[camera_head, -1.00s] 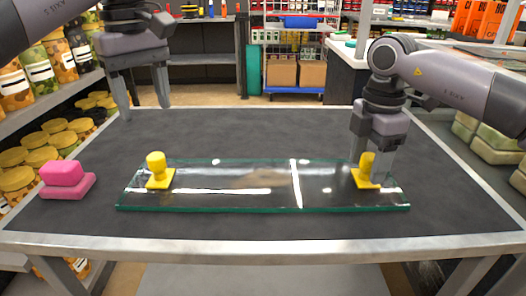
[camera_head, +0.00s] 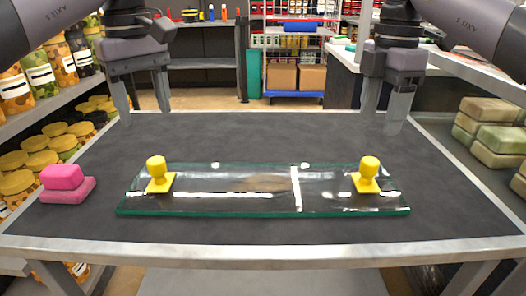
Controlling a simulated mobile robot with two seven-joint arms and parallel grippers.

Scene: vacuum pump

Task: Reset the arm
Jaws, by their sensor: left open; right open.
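My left gripper (camera_head: 144,98) is open and empty above the back left of the table, clear of everything. My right gripper (camera_head: 384,110) is open and empty above the back right of the table, behind and above the right yellow handle. A clear glass pane (camera_head: 235,196) lies flat on the dark table. A yellow knob-shaped handle (camera_head: 157,174) stands upright on its left end, and another yellow handle (camera_head: 368,175) stands upright on its right end. Neither gripper touches the handles or the pane.
A pink block-shaped object (camera_head: 65,184) sits at the table's left edge. The dark table (camera_head: 260,135) is bare behind the pane. Shelves with yellow-lidded jars (camera_head: 40,158) stand at the left. Stacked greenish packs (camera_head: 492,130) are at the right.

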